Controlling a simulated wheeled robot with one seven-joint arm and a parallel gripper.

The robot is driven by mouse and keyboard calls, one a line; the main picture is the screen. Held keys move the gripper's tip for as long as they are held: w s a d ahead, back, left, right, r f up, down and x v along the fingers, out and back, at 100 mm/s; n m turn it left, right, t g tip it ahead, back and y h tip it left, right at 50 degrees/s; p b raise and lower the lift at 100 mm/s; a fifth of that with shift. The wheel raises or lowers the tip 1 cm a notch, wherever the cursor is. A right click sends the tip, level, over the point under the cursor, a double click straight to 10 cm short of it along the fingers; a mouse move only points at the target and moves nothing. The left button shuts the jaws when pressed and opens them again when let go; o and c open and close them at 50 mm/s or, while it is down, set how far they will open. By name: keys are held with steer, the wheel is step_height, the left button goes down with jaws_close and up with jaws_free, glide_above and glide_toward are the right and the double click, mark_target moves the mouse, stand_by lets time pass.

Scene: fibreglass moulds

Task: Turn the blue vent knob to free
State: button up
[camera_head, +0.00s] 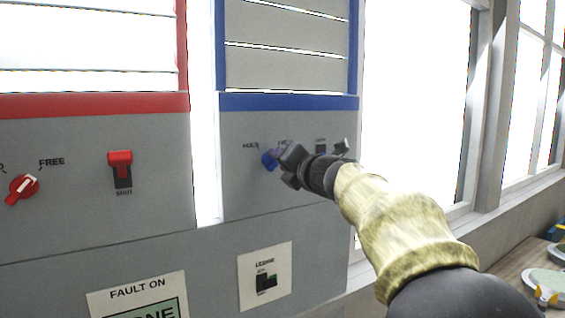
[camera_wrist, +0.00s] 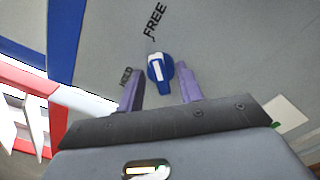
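The blue vent knob (camera_wrist: 160,72) is on the grey panel under the blue frame. In the head view the knob (camera_head: 268,161) shows only partly, at the tips of my gripper (camera_head: 283,160), which hides the FREE label there. In the wrist view the fingers of my gripper (camera_wrist: 160,68) are open on either side of the knob, with a gap visible on both sides.
To the left, a red-framed panel has a red knob (camera_head: 23,186) and a red switch (camera_head: 120,168). A small switch (camera_head: 266,283) is on a plate below the blue panel. Another control (camera_head: 342,147) is right behind my wrist. A bench (camera_head: 520,262) stands at lower right.

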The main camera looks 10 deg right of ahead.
steer(key=shift+s, duration=0.1)
steer(key=b+v, duration=0.5)
steer(key=v, duration=1.2)
